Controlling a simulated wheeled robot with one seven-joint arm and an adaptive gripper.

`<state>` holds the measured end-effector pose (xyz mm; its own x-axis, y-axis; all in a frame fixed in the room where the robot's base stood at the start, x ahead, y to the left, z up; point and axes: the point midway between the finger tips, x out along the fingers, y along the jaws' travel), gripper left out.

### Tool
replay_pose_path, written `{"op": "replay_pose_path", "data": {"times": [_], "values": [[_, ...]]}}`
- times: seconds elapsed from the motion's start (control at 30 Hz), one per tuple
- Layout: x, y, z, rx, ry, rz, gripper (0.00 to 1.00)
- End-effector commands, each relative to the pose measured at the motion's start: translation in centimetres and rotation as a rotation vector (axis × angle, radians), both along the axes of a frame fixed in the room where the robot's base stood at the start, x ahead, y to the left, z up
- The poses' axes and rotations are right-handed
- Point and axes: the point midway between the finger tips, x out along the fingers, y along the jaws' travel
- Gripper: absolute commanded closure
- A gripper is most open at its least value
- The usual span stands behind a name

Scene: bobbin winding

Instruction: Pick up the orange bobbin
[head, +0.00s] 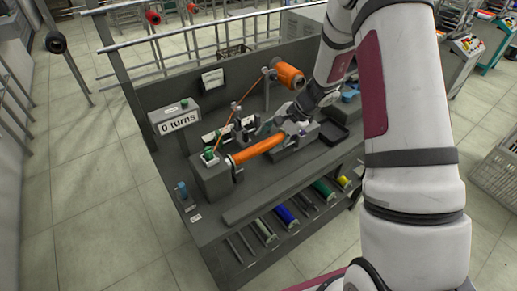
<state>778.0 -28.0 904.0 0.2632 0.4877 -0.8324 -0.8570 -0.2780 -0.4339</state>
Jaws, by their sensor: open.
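The orange bobbin (260,148) is a long orange cylinder. It lies level in the winder on the grey bench, between the grey block (210,173) at its left and the metal parts at its right. My gripper (268,124) is open and comes down from the upper right, just behind and above the right part of the bobbin. Its fingers are small and dark here, and I cannot tell whether they touch the bobbin. An orange supply spool (288,75) sits higher up behind, with orange thread running down through a guide to the left block.
A dark tray (331,134) stands right of the winder. A lower rack holds green, blue (286,216) and yellow bobbins. My arm hides the bench's right side.

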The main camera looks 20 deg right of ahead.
Motion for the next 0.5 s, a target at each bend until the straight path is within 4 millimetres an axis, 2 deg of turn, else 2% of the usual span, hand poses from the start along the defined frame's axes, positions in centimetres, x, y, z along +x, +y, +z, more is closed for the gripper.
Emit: {"op": "replay_pose_path", "data": {"times": [0.17,0.5], "values": [[0.2,0.7,-1.0,0.002,0.002,0.002,0.50],[1.3,2.6,-4.4,-0.001,0.000,0.001,0.50]]}}
